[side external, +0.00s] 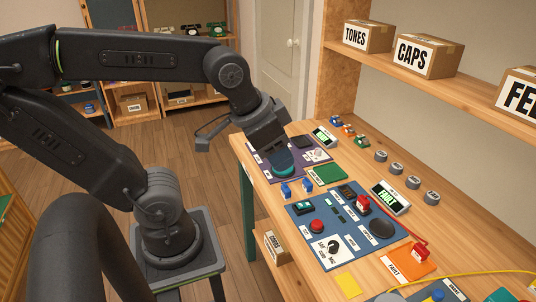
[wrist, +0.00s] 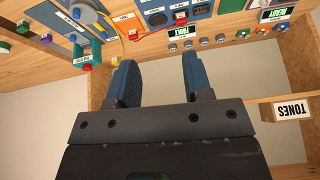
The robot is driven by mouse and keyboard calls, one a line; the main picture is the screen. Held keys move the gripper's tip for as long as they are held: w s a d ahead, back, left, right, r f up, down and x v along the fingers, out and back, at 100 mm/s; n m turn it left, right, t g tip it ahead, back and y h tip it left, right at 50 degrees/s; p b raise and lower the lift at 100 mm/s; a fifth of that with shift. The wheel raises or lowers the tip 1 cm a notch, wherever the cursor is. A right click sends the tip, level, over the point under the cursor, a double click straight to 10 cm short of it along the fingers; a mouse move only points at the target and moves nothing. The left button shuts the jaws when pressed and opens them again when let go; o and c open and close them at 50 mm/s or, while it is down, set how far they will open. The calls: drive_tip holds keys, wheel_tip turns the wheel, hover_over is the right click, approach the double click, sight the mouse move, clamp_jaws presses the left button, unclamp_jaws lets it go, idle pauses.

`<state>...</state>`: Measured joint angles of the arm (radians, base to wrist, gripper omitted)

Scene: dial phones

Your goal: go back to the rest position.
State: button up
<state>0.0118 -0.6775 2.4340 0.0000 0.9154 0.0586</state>
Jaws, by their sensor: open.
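My gripper (side external: 281,158) is over the purple panel (side external: 262,158) at the far end of the bench in the side view, and it partly hides that panel. In the wrist view its two blue fingers (wrist: 158,78) stand apart with nothing between them. Whether the fingertips touch anything on the panel cannot be told from the side view.
The wooden bench (side external: 428,202) carries a blue panel (side external: 306,209) with a red button, a FAULT display (side external: 390,197), several grey knobs and an orange card (side external: 408,263). A shelf (side external: 463,86) with labelled boxes hangs at the right. Open floor (side external: 195,145) lies left of the bench.

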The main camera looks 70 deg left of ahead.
drive_tip(key=shift+s+a+f+n, duration=0.15)
drive_tip(key=shift+s+f+n, duration=0.3)
drive_tip(key=shift+s, duration=0.3)
